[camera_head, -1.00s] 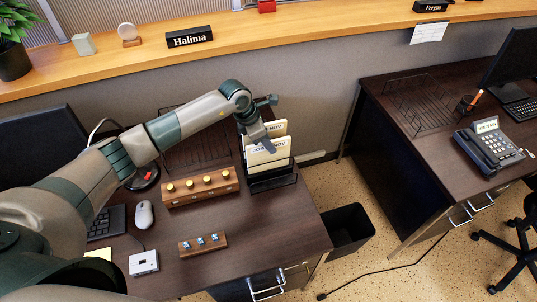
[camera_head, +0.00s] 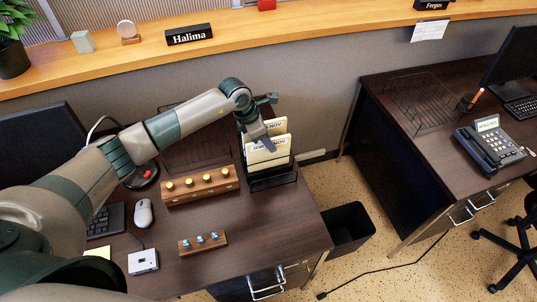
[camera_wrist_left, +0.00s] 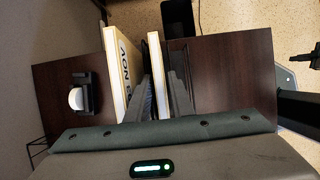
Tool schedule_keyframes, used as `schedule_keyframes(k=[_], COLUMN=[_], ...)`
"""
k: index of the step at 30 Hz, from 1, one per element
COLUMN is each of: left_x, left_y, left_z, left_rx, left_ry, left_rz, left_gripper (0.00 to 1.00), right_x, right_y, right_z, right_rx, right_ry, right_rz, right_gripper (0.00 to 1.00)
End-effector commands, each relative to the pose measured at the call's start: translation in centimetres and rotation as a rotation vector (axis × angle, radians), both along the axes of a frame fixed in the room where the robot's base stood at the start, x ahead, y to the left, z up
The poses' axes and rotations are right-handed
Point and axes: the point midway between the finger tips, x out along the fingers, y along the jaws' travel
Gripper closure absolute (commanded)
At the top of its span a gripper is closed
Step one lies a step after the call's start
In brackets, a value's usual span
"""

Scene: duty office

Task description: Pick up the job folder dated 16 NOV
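Two cream job folders with dark "NOV" lettering stand upright in a black holder (camera_head: 272,181) at the desk's right end: a front folder (camera_head: 268,153) and a back folder (camera_head: 279,126). Their day numbers are not clearly readable. My left gripper (camera_head: 268,141) reaches down over the folders from the left and hides part of them. In the left wrist view a lettered folder (camera_wrist_left: 122,62) is left of the fingers. Another folder (camera_wrist_left: 155,55), seen nearly edge-on, stands between the fingers (camera_wrist_left: 159,85). Whether they press on it is unclear.
A wooden block with yellow-topped pieces (camera_head: 200,187) stands left of the holder, with a smaller wooden block (camera_head: 203,243) nearer. A black bin (camera_head: 347,229) is on the floor beside the desk. A counter (camera_head: 240,45) runs behind.

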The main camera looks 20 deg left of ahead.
Motion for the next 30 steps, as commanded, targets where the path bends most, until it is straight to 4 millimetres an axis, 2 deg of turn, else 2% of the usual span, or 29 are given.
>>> schedule_keyframes(k=[17, 19, 20, 30], left_x=[0.01, 0.00, 0.00, 0.03], left_y=[0.01, 0.01, 0.01, 0.01], left_z=[-0.15, -0.16, -0.16, -0.09], left_rx=[0.000, 0.000, 0.000, 0.000], left_ry=[0.000, 0.000, 0.000, -0.001], left_rz=[0.000, 0.000, 0.000, 0.000], left_gripper=[0.80, 0.96, 1.00, 1.00], right_x=[0.03, 0.04, 0.04, 0.03], right_y=[0.00, 0.00, 0.00, 0.01], right_z=[-0.30, -0.30, -0.30, -0.27], right_rx=[0.000, 0.000, 0.000, 0.000], right_ry=[-0.001, -0.001, -0.001, -0.001], right_rz=[0.000, 0.000, 0.000, 0.000], right_gripper=[1.00, 1.00, 1.00, 1.00])
